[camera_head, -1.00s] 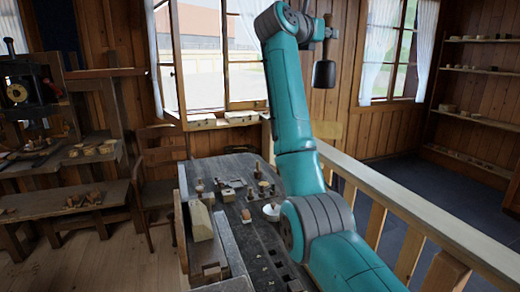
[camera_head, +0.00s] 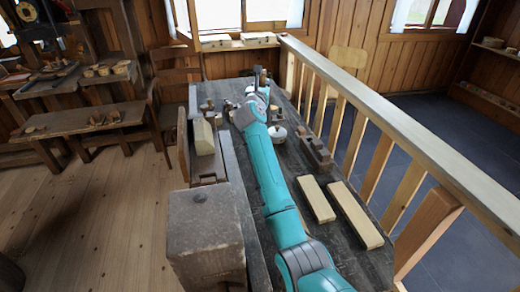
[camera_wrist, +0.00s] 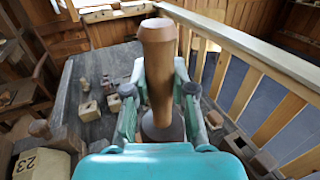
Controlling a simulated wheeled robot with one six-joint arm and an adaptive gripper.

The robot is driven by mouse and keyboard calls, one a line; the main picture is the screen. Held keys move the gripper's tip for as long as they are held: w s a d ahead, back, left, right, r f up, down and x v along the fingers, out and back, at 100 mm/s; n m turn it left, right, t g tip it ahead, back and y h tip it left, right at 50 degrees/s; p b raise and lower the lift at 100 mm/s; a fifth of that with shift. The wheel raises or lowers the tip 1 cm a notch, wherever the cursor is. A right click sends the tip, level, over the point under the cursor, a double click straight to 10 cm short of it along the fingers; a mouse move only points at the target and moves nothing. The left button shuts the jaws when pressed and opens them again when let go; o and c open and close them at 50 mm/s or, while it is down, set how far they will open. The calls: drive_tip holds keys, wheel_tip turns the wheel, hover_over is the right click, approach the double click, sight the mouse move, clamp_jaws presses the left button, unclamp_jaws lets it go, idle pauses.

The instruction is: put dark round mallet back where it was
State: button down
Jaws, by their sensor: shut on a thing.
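My gripper (camera_wrist: 159,98) is shut on the mallet, with one finger on each side of the handle. In the head view my gripper (camera_head: 262,82) is at the far end of the dark workbench (camera_head: 262,215), where the mallet shows only small and partly hidden by my arm. The head is low over the bench top; I cannot tell whether it touches.
Small wooden blocks (camera_wrist: 114,103) lie left of the mallet. A block marked 23 (camera_wrist: 42,164) is at lower left. A white bowl (camera_head: 277,133), a dark plane-like tool (camera_head: 316,152) and two pale planks (camera_head: 355,215) lie right of my arm. A railing (camera_head: 385,112) runs along the right.

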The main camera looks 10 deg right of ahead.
wheel_tip(320, 180, down, 16)
drive_tip(key=s+a+n+y, duration=0.1)
drive_tip(key=a, duration=0.2)
drive_tip(key=shift+s+r+t, duration=0.15)
drive_tip(key=shift+r+t, duration=0.1)
drive_tip(key=shift+t, duration=0.05)
drive_tip(key=shift+f, duration=0.1)
drive_tip(key=c, duration=1)
unclamp_jaws()
